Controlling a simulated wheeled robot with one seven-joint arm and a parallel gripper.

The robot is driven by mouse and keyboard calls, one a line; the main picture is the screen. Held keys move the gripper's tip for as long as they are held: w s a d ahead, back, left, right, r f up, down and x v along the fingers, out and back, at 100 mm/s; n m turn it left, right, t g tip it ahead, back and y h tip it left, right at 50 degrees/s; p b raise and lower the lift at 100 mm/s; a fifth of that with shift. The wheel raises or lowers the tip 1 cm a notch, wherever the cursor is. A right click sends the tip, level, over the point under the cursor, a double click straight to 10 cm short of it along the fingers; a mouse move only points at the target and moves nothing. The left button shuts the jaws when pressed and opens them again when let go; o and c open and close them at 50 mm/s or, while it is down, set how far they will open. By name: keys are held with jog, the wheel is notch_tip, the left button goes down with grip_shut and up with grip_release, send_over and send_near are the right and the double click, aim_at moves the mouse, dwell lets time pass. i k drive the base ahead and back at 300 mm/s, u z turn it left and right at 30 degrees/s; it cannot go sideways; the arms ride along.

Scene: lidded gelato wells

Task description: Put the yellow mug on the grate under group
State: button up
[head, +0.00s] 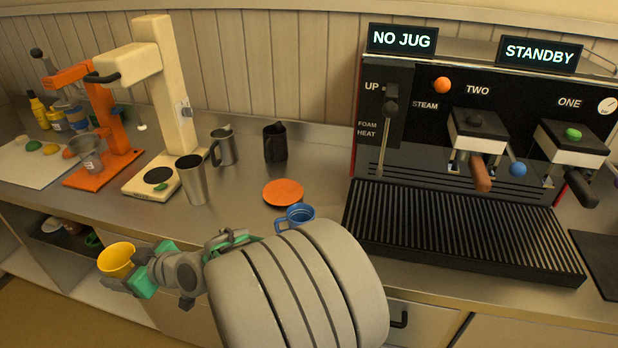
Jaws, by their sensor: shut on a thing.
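The yellow mug (117,259) is at the lower left in the head view, in front of the counter's front edge. My gripper (122,282) is shut on it, though the fingers are small and partly hidden. The black slatted grate (455,230) lies at the foot of the espresso machine (480,110) on the right, and its top is bare. Two groups sit above the grate, labelled TWO (477,135) and ONE (572,150), each with a handle. The machine's displays read NO JUG and STANDBY.
A blue mug (295,217) and an orange saucer (284,192) stand on the counter left of the grate. Behind are a steel cup (193,180), a steel jug (224,147), a black jug (275,142), a cream machine (160,90) and an orange press (95,120). A steam wand (382,150) hangs at the machine's left.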

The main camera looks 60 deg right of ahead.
aim_at(523, 230)
jog(key=z, duration=0.45)
jog(key=k, duration=1.05)
jog(key=z, duration=1.25)
jog(key=i, duration=0.75)
jog(key=z, duration=0.05)
